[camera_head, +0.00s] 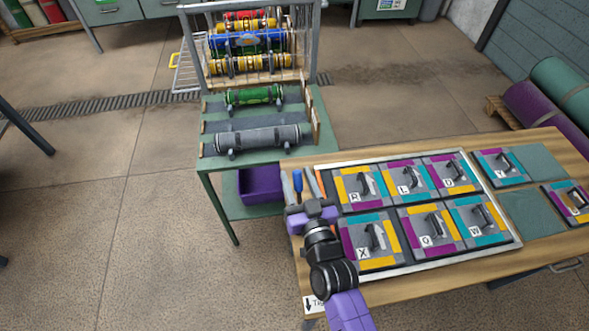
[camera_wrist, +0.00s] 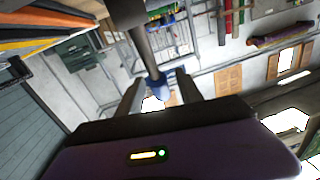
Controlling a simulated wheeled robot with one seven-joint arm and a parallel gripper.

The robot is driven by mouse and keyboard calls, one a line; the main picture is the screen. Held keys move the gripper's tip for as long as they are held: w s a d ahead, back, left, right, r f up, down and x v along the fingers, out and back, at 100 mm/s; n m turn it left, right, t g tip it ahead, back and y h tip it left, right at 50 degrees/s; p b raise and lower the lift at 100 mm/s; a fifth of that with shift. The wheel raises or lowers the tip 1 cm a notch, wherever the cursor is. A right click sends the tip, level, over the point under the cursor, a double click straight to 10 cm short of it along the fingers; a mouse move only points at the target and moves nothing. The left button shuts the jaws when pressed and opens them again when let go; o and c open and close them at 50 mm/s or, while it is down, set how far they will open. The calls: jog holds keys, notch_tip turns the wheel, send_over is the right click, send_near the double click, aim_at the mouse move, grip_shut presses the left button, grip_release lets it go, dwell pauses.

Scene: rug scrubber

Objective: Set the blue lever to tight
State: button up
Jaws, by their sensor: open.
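The blue lever (camera_head: 297,178) stands at the left end of the wooden workbench, near a row of tiles. In the wrist view its blue end (camera_wrist: 155,86) hangs on a dark rod between my two fingers. My gripper (camera_head: 301,190) is open, with one finger on each side of the lever; I cannot tell whether either finger touches it. In the wrist view the gripper (camera_wrist: 157,92) shows a clear gap on both sides of the blue end. A white label (camera_head: 314,303) with a down arrow and letters starting "Ti" is at the bench's front left corner, partly hidden by my arm.
A framed tray (camera_head: 404,276) of lettered tiles fills the bench right of my gripper. A green stand (camera_head: 205,171) with rollers is behind and left, with a purple bin (camera_head: 262,186) below. The floor left of the bench is clear.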

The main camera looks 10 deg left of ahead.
jog(key=shift+x, duration=1.4)
jog(key=shift+c, duration=0.2)
grip_shut()
